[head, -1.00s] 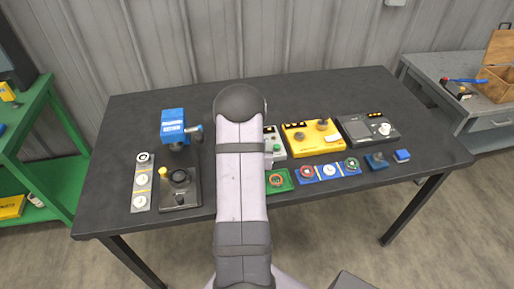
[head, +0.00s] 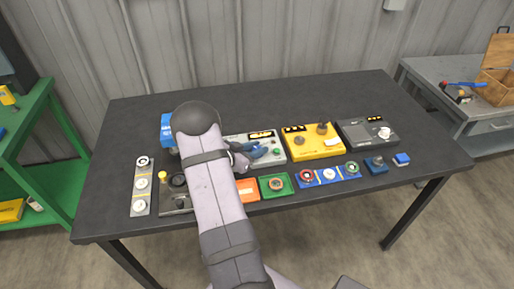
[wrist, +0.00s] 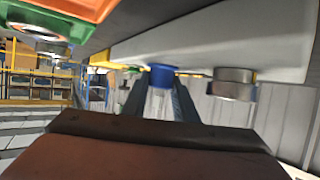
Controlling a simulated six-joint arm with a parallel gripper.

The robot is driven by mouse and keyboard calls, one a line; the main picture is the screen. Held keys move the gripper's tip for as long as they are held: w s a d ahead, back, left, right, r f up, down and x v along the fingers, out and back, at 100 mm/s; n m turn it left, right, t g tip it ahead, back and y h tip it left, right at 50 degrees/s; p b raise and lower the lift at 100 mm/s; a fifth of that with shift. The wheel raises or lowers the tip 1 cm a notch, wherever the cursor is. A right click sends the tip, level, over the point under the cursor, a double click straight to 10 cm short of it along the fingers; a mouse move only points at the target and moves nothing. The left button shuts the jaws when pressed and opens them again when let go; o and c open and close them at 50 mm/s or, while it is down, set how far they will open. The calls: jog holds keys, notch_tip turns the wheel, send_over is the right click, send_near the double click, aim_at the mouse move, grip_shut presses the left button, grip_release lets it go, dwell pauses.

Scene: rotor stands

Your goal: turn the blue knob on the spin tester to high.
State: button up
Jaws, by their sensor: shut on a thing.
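The pale grey tester box (head: 236,137), which I take for the spin tester, stands left of the yellow box. Its label is too small to read. My gripper (head: 262,151) is over its right part, pointing right. In the wrist view the blue knob (wrist: 162,72) stands between the two fingers of my gripper (wrist: 160,96), shut on it. A grey metal knob (wrist: 233,82) is beside it on the same pale box (wrist: 200,45). The blue knob's pointer and scale marks cannot be made out. In the head view my gripper covers the knob.
A green button (head: 277,151) is close to my gripper. The yellow box (head: 314,151) and a dark box (head: 352,132) stand to the right. Orange (head: 247,190) and green (head: 264,188) bases lie in front. My arm partly hides a blue device (head: 166,130) at left. The table's back is clear.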

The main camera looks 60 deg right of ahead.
aim_at(256, 148)
jog(key=shift+d+r, duration=0.1)
jog(key=shift+r, duration=0.1)
jog(key=o, duration=1.1)
jog(key=shift+c, duration=0.2)
jog(key=shift+f, duration=0.1)
jog(key=shift+w+a, duration=0.15)
jog(key=shift+a, duration=0.45)
jog(key=b+v, duration=0.1)
jog(key=v, duration=0.3)
jog(key=shift+b, duration=0.3)
jog(key=a+b, duration=0.1)
jog(key=a, duration=0.3)
jog(key=w+a+b, duration=0.1)
jog(key=a, duration=0.2)
jog(key=w+a+b, duration=0.1)
jog(key=a, duration=0.3)
jog(key=shift+a, duration=0.35)
